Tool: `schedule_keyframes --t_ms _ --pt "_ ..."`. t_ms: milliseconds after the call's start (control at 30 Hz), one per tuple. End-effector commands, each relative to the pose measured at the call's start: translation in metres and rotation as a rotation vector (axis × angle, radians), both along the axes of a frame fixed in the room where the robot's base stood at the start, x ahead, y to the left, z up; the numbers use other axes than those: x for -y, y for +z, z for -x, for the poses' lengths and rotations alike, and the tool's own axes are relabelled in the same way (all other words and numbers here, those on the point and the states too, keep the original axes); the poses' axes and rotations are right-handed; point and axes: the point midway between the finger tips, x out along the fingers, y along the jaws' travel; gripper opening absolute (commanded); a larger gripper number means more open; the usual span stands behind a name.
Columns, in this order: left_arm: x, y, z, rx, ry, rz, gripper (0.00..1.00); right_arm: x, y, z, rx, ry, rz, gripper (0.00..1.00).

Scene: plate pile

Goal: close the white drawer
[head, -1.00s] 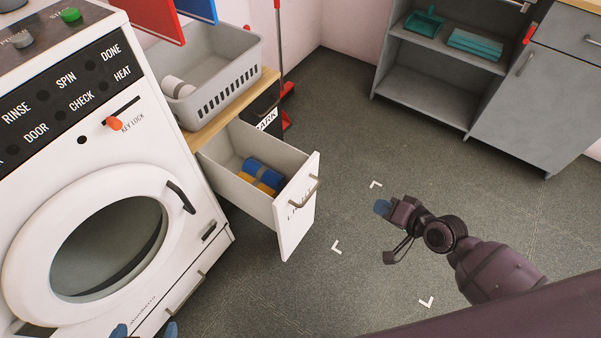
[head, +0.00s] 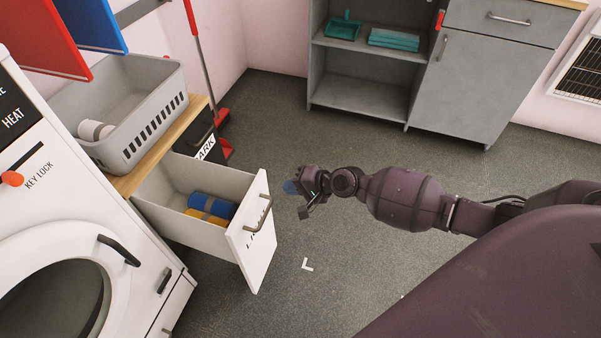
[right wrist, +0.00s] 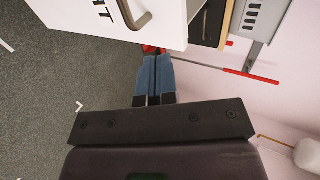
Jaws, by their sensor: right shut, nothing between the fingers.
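The white drawer (head: 262,262) stands pulled open below a wooden counter, to the right of the washing machine. A blue roll (head: 212,206) and a yellow item (head: 207,218) lie inside it. Its front has a grey bar handle (head: 258,214), and dark lettering is partly hidden behind it. My right gripper (head: 291,187) is just right of the drawer front, apart from it in the head view. In the right wrist view its blue fingers (right wrist: 154,75) are together and empty, with the drawer front (right wrist: 120,25) and handle (right wrist: 137,20) above them. My left gripper is out of view.
The white washing machine (head: 110,215) stands left of the drawer. A grey basket (head: 150,125) sits on the wooden counter (head: 160,152). A red-handled broom (head: 205,75) leans behind. A grey cabinet (head: 470,85) stands at the back. The floor between is clear.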

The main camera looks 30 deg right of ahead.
Motion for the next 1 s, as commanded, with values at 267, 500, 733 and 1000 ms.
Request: schedule_keyframes --t_ms 267,500,733,1000 --pt "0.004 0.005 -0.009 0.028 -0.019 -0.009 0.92 -0.027 -0.018 -0.034 0.0 0.001 -0.001 0.0" --pt "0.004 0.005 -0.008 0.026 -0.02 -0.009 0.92 -0.041 -0.017 -0.052 0.001 0.001 0.0 0.0" --pt "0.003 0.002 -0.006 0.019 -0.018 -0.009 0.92 -0.044 -0.018 -0.055 0.0 0.001 0.001 0.0" --pt "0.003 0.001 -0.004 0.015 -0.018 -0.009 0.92 -0.044 -0.018 -0.056 0.001 0.0 0.001 0.0"
